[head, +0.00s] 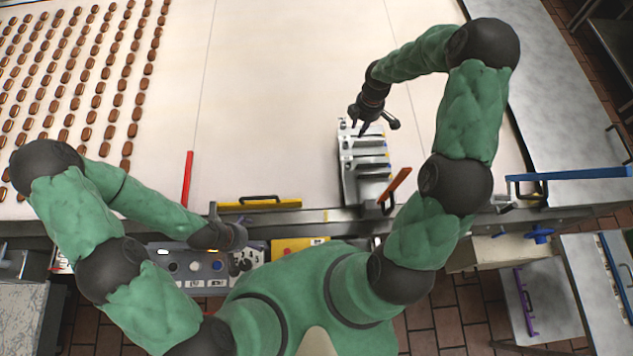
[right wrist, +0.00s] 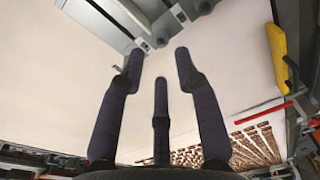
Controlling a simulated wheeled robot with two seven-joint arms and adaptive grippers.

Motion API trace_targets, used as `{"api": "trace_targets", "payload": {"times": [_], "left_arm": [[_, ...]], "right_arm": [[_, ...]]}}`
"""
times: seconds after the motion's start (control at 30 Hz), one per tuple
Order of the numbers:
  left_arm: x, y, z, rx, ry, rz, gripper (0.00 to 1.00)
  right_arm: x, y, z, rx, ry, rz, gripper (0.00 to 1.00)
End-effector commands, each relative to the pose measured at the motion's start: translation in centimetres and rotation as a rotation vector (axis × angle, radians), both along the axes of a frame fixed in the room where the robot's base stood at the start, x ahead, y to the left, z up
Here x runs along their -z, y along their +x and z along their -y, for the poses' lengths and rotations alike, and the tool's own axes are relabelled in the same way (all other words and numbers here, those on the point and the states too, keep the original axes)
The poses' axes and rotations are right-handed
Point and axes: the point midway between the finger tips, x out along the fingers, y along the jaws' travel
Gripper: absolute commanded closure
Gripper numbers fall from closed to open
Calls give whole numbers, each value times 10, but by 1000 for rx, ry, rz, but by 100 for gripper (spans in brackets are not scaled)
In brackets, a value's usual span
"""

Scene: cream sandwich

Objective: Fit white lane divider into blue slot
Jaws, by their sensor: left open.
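A grey-white rack (head: 350,190) stands on the belt's near edge in the head view, with several pale plates in a row; I cannot tell which is the white lane divider. A small blue mark (head: 385,141) shows on its right side; I cannot make out a blue slot. My right gripper (head: 372,122) is over the rack's far end. In the right wrist view its three fingers (right wrist: 160,62) are spread and empty, with pale plates (right wrist: 118,18) beyond the tips. My left gripper (head: 240,262) is open and empty over the control panel, away from the rack.
Rows of brown cookies (head: 85,90) lie on the belt at left, by a red bar (head: 188,178). A yellow handled bar (head: 258,204) sits on the near edge. An orange bar (head: 396,185) sticks up beside the rack. A blue bar (head: 570,175) is at right. The mid-belt is clear.

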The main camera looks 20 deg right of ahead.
Motion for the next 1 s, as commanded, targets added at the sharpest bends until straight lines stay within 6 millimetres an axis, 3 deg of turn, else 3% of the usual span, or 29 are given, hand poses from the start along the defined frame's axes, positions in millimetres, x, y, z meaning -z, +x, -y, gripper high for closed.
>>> {"api": "trace_targets", "payload": {"times": [0.03, 0.2, 0.3, 0.4, 0.6, 1.0], "left_arm": [[0, 0, 0, 0, 0, 0, 0], [0, 0, 0, 0, 0, 0, 0], [0, 0, 0, 0, 0, 0, 0], [0, 0, 0, 0, 0, 0, 0], [0, 0, 0, 0, 0, 0, 0], [0, 0, 0, 0, 0, 0, 0]], "right_arm": [[22, -11, -34, 68, 51, -16, 67], [78, -57, -142, 467, 207, -80, 67], [98, -95, -190, 723, 258, -143, 67], [110, -132, -222, 951, 274, -203, 67], [119, -179, -247, 1237, 259, -262, 67], [119, -188, -249, 1298, 253, -270, 67]]}}
